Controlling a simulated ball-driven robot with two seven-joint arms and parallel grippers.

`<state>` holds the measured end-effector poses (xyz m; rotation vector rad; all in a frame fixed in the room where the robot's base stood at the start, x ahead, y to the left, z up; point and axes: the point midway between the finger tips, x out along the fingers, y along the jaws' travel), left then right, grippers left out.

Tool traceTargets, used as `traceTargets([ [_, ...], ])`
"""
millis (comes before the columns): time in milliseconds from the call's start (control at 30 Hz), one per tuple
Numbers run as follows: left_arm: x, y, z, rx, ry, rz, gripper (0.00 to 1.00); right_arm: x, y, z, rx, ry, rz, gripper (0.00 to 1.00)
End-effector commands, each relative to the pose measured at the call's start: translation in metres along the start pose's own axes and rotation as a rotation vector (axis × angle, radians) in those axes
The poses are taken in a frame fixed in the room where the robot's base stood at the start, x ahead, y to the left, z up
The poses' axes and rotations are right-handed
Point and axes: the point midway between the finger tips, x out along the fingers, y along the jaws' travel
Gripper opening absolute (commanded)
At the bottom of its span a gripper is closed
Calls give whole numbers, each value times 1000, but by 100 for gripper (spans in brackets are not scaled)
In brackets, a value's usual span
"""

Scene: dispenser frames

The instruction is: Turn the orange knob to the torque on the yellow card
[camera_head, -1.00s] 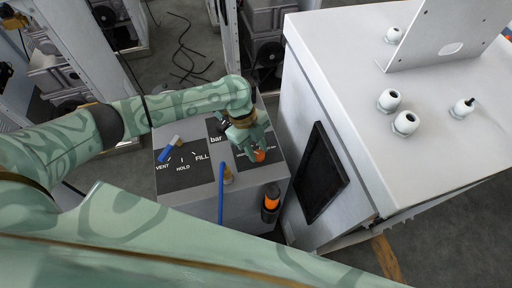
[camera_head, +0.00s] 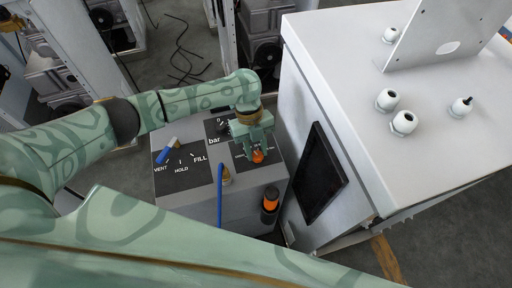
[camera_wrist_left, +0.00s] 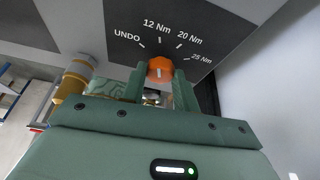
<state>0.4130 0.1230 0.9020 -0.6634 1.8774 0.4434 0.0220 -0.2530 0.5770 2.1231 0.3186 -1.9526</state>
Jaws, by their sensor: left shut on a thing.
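The orange knob (camera_wrist_left: 160,68) sits on a black dial panel marked UNDO, 12 Nm, 20 Nm and 25 Nm; it also shows in the head view (camera_head: 258,157). A short pale mark on the knob points roughly up in the wrist view, near the 12 Nm side; the exact setting is hard to tell. My left gripper (camera_wrist_left: 159,84) is shut on the knob, one finger on each side; in the head view it (camera_head: 256,154) hides part of the dial. I cannot make out a yellow card in either view. My right gripper is out of view.
A blue lever (camera_head: 166,151) sits on the VENT, HOLD, FILL panel. A blue hose (camera_head: 220,195) hangs from a brass fitting (camera_head: 226,177). An orange-and-black tool (camera_head: 270,199) is at the box front. A large white cabinet (camera_head: 345,90) stands close on the right.

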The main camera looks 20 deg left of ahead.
Motion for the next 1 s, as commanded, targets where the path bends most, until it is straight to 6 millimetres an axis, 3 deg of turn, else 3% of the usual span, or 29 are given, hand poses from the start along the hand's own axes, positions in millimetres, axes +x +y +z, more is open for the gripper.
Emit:
traceTargets([
  [200, -1, -1, 0, 0, -1, -2, 7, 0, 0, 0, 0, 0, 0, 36],
  [233, -1, -1, 0, 0, -1, -2, 35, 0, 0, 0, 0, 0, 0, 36],
  [300, -1, -1, 0, -1, -1, -2, 52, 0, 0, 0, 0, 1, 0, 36],
  [667, -7, 0, 0, -1, -2, -2, 52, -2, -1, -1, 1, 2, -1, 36],
  [767, -22, -1, 0, -1, -3, -3, 52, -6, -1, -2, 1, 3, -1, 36],
  [1000, -88, -1, 0, 0, -6, -4, 52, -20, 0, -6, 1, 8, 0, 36],
])
